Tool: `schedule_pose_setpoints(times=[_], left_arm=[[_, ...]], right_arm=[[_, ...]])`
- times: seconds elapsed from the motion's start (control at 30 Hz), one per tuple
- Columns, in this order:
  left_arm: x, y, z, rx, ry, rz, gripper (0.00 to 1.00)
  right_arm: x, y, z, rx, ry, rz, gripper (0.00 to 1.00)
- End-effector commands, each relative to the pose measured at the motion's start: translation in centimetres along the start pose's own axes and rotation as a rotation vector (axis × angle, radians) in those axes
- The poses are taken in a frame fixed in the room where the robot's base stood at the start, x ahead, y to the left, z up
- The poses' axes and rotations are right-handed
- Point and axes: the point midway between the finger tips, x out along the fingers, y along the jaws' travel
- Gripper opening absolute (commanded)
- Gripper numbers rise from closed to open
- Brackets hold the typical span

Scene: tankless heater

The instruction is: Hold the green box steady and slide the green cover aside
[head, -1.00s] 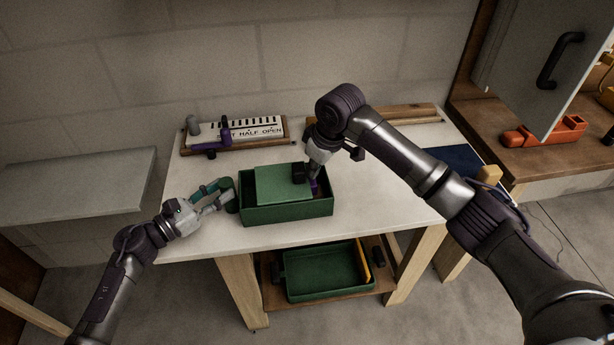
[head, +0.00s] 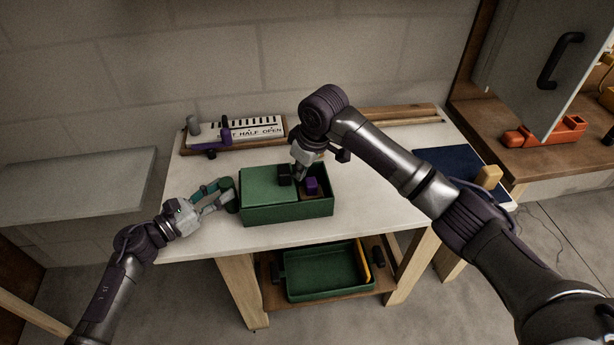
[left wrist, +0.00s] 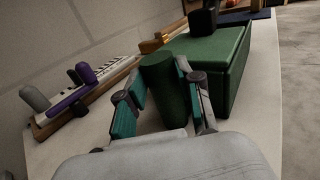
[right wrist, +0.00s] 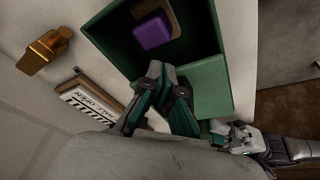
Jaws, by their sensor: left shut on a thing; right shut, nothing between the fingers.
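The green box (head: 290,211) stands on the white table. The green cover (head: 268,186) lies over its left part, and the right part is open. A purple block (head: 311,185) shows inside, also in the right wrist view (right wrist: 152,32). A black knob (head: 284,175) stands on the cover's right part. My left gripper (head: 230,194) is shut on the green cylindrical handle (left wrist: 162,84) at the box's left end. My right gripper (head: 297,178) is shut and empty, right beside the knob at the cover's right edge; exact contact is unclear.
A wooden-framed panel (head: 240,129) with a purple slider stands behind the box. A dark blue mat (head: 447,165) lies at the right. A green tray (head: 325,275) sits on the shelf below. The table's front left is clear.

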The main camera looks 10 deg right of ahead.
Motion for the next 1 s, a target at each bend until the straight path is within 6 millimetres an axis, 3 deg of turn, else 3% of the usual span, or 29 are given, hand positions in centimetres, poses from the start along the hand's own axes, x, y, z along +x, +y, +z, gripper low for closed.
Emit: schedule_pose_setpoints(times=[0.27,1.0], left_arm=[[0.0,-0.2,-0.3,-0.004,0.005,-0.002,0.00],[-0.1,-0.1,-0.3,-0.003,0.005,-0.001,0.00]], right_arm=[[-0.3,0.7,0.6,0.000,-0.002,0.001,0.00],[-6.7,0.9,-1.4,0.001,-0.001,0.001,0.00]])
